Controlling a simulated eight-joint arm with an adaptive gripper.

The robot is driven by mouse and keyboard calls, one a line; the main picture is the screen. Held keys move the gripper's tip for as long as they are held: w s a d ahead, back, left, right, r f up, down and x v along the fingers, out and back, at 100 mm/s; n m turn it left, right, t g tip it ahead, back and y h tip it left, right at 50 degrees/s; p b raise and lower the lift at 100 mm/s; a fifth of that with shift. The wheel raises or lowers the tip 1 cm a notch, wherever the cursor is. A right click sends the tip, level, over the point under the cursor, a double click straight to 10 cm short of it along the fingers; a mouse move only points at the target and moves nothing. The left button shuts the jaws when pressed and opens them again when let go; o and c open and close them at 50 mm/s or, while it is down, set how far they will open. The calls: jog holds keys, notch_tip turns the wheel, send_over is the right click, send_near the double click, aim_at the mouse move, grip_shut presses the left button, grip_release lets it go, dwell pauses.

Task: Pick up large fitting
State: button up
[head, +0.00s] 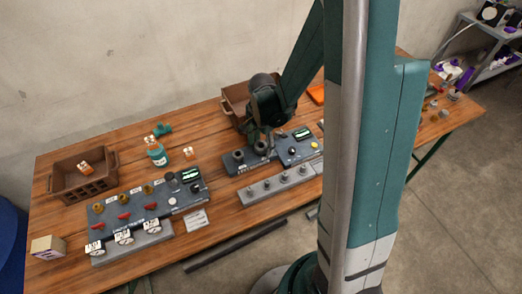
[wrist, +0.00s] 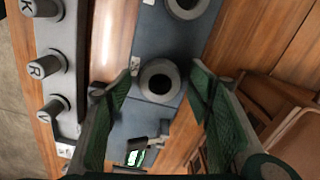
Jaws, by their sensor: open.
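Two grey ring-shaped fittings stand on a blue-grey station plate (head: 230,165) in the middle of the table. In the wrist view, one fitting (wrist: 160,80) with a dark round hole sits between my open fingers. The other fitting (wrist: 185,5) is cut off at the top edge. In the head view the left fitting (head: 238,155) stands clear, and my gripper (head: 262,136) is directly above the right one (head: 261,148). Which fitting is larger I cannot tell for sure. My gripper (wrist: 161,70) points down, and I see no clear contact with the fitting.
A grey rail (head: 280,182) with several lettered pegs lies beside the plate. A control box with a screen (head: 302,133) adjoins it. A brown crate (head: 235,102) stands close behind my gripper. A second station (head: 150,205), a bottle (head: 157,155) and another crate (head: 85,172) are at left.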

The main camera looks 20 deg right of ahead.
jog(key=c, duration=1)
jog(key=shift+r, duration=0.1)
jog(key=shift+r+p, duration=0.85)
jog(key=shift+r, duration=4.1)
